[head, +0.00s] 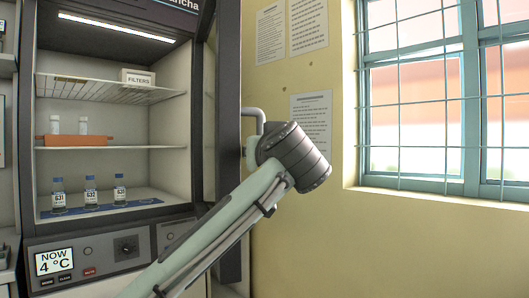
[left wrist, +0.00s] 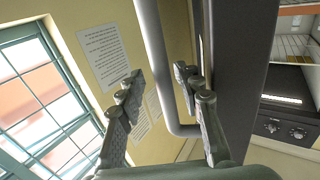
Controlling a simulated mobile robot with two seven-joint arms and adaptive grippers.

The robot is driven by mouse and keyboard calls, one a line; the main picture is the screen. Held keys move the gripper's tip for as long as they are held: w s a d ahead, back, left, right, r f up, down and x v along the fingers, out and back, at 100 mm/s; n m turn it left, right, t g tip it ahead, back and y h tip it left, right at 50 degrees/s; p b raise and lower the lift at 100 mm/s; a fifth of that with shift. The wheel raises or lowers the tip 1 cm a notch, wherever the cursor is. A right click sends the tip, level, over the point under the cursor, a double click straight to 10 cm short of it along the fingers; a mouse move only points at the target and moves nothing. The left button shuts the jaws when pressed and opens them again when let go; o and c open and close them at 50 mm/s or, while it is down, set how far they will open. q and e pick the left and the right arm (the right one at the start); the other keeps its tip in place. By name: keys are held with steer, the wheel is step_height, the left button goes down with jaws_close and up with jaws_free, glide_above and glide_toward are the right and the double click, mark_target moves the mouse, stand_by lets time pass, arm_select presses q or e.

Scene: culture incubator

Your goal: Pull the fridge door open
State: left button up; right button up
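The fridge (head: 110,180) stands at the left of the head view with its lit interior showing. Its dark door (head: 229,130) is swung open and seen nearly edge-on at the fridge's right side. The door's grey bar handle (head: 253,113) sticks out to the right, partly hidden by my arm. In the left wrist view, my left gripper (left wrist: 158,76) is open, with its fingers apart on either side of the handle (left wrist: 153,45). The handle lies closer to the right finger; contact is unclear. The door (left wrist: 238,65) shows just right of that finger. My right gripper is in neither view.
Small bottles (head: 90,191), an orange rack (head: 76,141) and a box marked FILTERS (head: 138,77) sit on the fridge shelves. A yellow wall with paper sheets (head: 311,115) and a barred window (head: 415,95) stands right of the door.

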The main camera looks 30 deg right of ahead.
arm_select(q)
steer(key=v, duration=1.2)
